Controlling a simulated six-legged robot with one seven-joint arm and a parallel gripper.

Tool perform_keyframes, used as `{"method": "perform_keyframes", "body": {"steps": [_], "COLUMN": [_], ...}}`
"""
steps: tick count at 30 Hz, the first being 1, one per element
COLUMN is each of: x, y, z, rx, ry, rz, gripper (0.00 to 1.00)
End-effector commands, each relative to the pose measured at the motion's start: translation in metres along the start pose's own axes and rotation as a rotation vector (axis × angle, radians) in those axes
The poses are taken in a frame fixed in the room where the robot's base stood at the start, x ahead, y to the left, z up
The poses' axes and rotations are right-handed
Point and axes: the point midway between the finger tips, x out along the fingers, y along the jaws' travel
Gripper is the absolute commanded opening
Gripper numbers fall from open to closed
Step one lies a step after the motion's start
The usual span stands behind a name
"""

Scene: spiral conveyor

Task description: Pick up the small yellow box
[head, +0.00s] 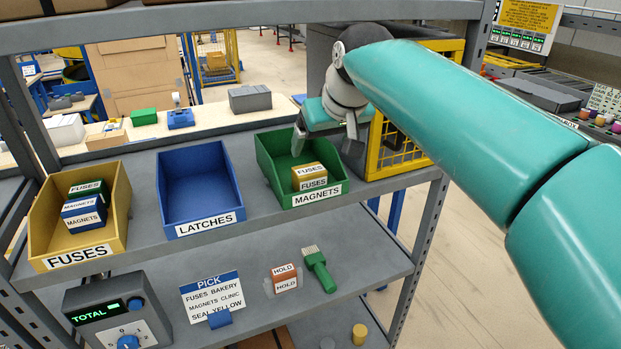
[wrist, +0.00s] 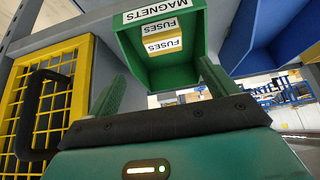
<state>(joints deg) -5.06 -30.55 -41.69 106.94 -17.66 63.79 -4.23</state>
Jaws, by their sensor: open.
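The small yellow box (head: 309,176), labelled FUSES on its top and front, lies in the green bin (head: 275,160) labelled MAGNETS, near the front wall. In the wrist view the yellow box (wrist: 161,37) appears upside down inside the green bin (wrist: 128,45). My gripper (head: 325,138) is above the back part of the green bin, behind and above the box. In the wrist view my gripper (wrist: 160,86) has its two fingers spread wide with nothing between them. The fingers look apart from the box.
A blue bin (head: 198,185) labelled LATCHES is empty. A yellow bin (head: 50,225) labelled FUSES holds dark green and blue boxes. A yellow mesh cage (head: 397,150) stands right of the green bin. A shelf beam (head: 200,22) crosses above. A brush (head: 320,269) lies on the lower shelf.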

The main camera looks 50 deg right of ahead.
Motion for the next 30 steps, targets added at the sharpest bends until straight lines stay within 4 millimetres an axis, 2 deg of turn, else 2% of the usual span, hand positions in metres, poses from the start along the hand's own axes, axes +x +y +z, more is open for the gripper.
{"method": "perform_keyframes", "body": {"steps": [9, 17, 25, 30], "x": [0.059, 0.082, 0.121, 0.129], "y": [-0.008, -0.007, -0.006, -0.004], "z": [0.002, 0.002, 0.003, 0.002], "rx": [-0.005, -0.004, -0.006, -0.004], "ry": [-0.004, -0.003, -0.003, 0.0], "rz": [-0.004, -0.004, -0.004, -0.003], "gripper": [0.85, 0.85, 0.85, 0.85]}}
